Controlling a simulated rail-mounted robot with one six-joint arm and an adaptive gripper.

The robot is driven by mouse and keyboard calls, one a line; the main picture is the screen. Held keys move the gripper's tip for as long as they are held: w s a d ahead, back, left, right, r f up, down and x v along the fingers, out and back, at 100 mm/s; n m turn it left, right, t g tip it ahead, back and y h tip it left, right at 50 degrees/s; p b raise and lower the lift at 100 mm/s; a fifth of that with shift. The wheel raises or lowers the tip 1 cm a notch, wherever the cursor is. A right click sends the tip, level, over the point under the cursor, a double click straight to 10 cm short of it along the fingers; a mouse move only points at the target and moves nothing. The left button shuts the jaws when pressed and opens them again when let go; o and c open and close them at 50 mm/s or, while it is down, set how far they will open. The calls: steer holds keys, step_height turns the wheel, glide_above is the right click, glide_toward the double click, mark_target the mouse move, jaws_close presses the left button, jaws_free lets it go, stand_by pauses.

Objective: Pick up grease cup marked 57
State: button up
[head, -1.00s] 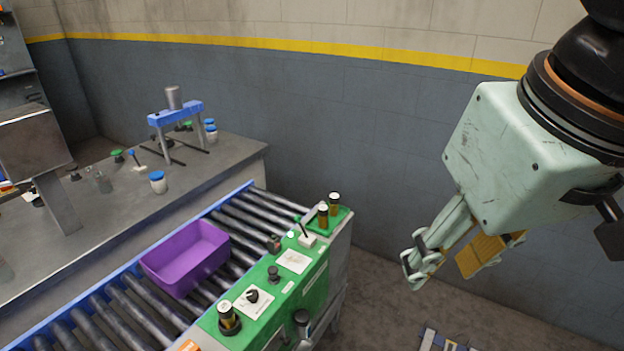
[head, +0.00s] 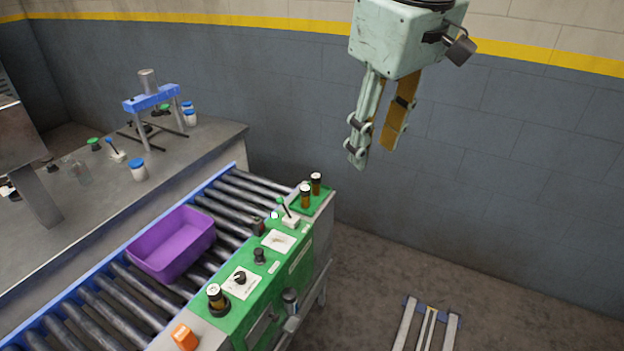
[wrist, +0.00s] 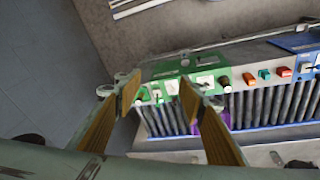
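Three amber cups with pale tops stand on the green control panel; I cannot read a number on any. Two are close together at its far end, a nearer cup (head: 305,196) and a farther cup (head: 316,183). The third cup (head: 216,296) sits in a dark ring at the near end. My gripper (head: 372,153) is open and empty, high above and beyond the panel's far end, apart from all the cups. In the wrist view, its two tan-padded fingers (wrist: 160,92) are spread with the panel below. I cannot tell the cups apart there.
The green panel (head: 258,290) carries knobs and a lever switch (head: 287,212) close to the far cups. A purple bin (head: 172,243) sits on the roller conveyor (head: 140,300) beside it. A grey bench (head: 85,215) with a blue press (head: 152,98) stands at left.

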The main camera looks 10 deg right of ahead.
steer(key=w+f+n+p, duration=0.1)
steer(key=w+n+p, duration=0.15)
steer(key=w, duration=1.05)
steer(key=n+g+p, duration=0.3)
steer(key=n+p, duration=0.2)
steer(key=n, duration=0.6)
glide_above(315, 175)
step_height(315, 175, down, 26)
steer(key=shift+s+r, duration=0.1)
steer(key=shift+r, duration=0.05)
steer(key=shift+f, duration=4.25)
steer(key=shift+f, duration=0.1)
